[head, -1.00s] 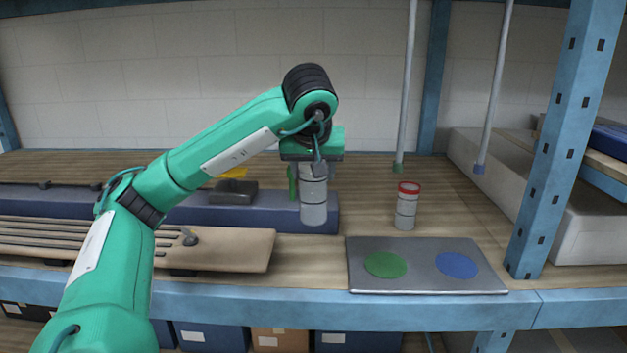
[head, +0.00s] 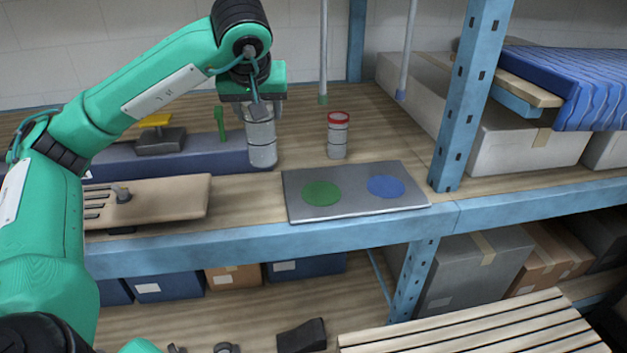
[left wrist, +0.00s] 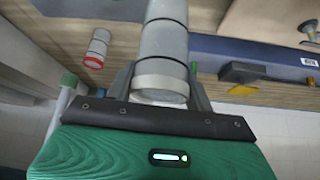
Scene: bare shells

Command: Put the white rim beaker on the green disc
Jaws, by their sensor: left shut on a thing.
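The white rim beaker (head: 262,146) is a grey cylinder with dark bands, upright in my left gripper (head: 258,108). In the left wrist view the beaker (left wrist: 163,45) sits between the fingers of the left gripper (left wrist: 160,85), with its white rim towards the palm. The gripper is shut on it. In the head view its top is partly hidden by the gripper. The green disc (head: 321,193) is flat on the left half of a grey plate (head: 354,203), right of the held beaker, and is bare. My right gripper is not in view.
A red rim beaker (head: 337,137) stands behind the plate. A blue disc (head: 385,187) is on the plate's right half. A blue post (head: 468,100) rises right of the plate.

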